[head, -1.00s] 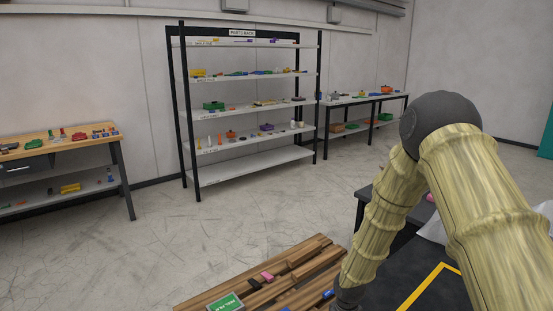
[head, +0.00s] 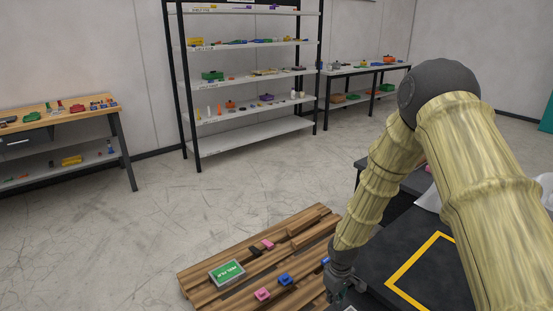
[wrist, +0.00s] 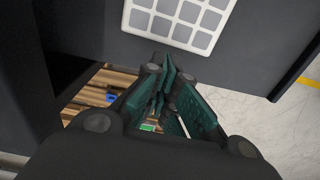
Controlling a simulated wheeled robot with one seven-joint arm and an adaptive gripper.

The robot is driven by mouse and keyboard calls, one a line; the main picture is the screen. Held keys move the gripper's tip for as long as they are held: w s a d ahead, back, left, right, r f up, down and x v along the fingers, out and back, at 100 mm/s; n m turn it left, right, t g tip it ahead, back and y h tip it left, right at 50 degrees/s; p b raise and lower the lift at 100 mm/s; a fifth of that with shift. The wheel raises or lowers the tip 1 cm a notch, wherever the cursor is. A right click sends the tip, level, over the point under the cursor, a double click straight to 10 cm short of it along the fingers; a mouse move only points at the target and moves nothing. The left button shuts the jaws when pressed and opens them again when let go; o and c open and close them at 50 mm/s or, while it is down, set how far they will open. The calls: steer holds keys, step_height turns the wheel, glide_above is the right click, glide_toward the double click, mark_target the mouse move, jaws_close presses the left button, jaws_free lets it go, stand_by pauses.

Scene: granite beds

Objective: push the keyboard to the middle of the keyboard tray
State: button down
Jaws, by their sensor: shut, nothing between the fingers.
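A light keyboard (wrist: 180,20) with large grey keys lies on a dark surface (wrist: 245,52) at the top of the wrist view; its far part is cut off by the frame. The dark surface looks like the keyboard tray, though only part of it shows. My gripper (wrist: 166,75) is shut and empty, its fingertips just below the keyboard's near edge in the picture. I cannot tell whether they touch it. In the head view my gripper (head: 345,288) hangs beside the black table's left edge, and the keyboard is not clearly visible there.
A black table top (head: 400,258) with a yellow outline (head: 410,265) stands at the lower right. A wooden pallet (head: 215,290) holding small blocks and a green-labelled box (head: 227,272) lies on the floor at its left. Shelving (head: 250,135) and benches line the wall; the floor between is clear.

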steer(key=shift+w+f+b, duration=0.1)
steer(key=shift+f+b, duration=0.45)
steer(key=shift+f, duration=0.75)
stand_by(0.4)
